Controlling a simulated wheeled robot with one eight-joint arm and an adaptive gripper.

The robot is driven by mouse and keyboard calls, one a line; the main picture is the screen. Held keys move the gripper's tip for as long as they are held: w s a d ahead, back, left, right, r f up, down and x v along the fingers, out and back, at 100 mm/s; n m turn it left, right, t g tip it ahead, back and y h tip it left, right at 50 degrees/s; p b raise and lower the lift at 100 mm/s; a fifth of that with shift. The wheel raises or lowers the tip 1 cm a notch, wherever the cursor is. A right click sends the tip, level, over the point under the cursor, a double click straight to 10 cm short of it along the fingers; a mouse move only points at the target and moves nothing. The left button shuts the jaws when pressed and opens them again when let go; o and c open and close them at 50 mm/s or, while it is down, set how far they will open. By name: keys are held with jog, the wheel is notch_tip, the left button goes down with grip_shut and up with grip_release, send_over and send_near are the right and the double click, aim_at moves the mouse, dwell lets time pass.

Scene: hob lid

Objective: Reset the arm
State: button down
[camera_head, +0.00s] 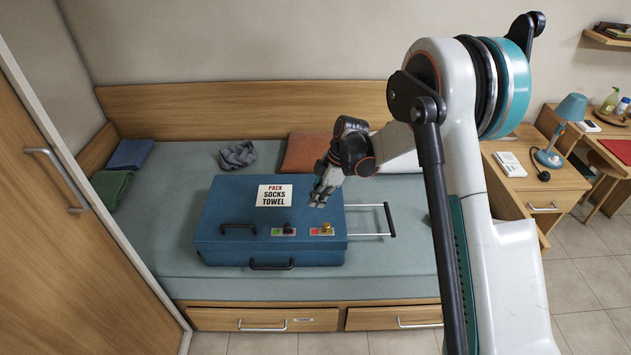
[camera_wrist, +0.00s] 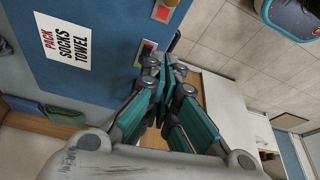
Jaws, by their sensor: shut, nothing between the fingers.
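My gripper (camera_head: 321,197) hangs over the right part of a closed blue suitcase (camera_head: 225,205) in the head view. Its fingers are shut with nothing between them; in the wrist view the gripper (camera_wrist: 170,70) shows its teal fingers together. The blue lid fills the upper left of the wrist view (camera_wrist: 100,75). A white label (camera_head: 274,195) reading "PACK SOCKS TOWEL" lies on the lid. Two latches, a dark one (camera_head: 288,229) and a brass one (camera_head: 326,228), sit near its front edge. Whether the fingers touch the lid is hard to tell.
The suitcase lies on a bed (camera_head: 400,270) with its pull handle (camera_head: 390,220) out to the right. A grey cloth (camera_head: 238,155) and an orange pillow (camera_head: 305,153) lie behind it. Folded blue (camera_head: 130,154) and green (camera_head: 110,188) cloths lie left. A desk (camera_head: 530,185) with a lamp stands right.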

jog(key=shift+r, duration=0.1)
jog(key=s+d+r+m+t+h, duration=0.1)
jog(key=s+d+r+m, duration=0.25)
jog(key=r, duration=0.35)
jog(key=s+d+r+m+t, duration=0.1)
jog(key=s+d+r+m, duration=0.2)
jog(key=r, duration=0.4)
jog(key=s+d+r+m+t+h, duration=0.1)
jog(key=s+r+m, duration=0.2)
jog(key=s+r, duration=0.25)
jog(key=s+d+r+m+t, duration=0.1)
jog(key=s+d+m, duration=0.1)
jog(key=s, duration=0.4)
jog(key=s+d+r+m+t+h, duration=0.1)
jog(key=s+d+r+m+t, duration=0.1)
jog(key=s, duration=0.5)
jog(key=s+d+r+m+t+h, duration=0.1)
jog(key=s+d+m, duration=0.3)
jog(key=s+m, duration=0.2)
jog(key=shift+s+r+t, duration=0.25)
jog(key=shift+s+t, duration=0.05)
jog(key=shift+s, duration=0.4)
jog(key=shift+w, duration=0.1)
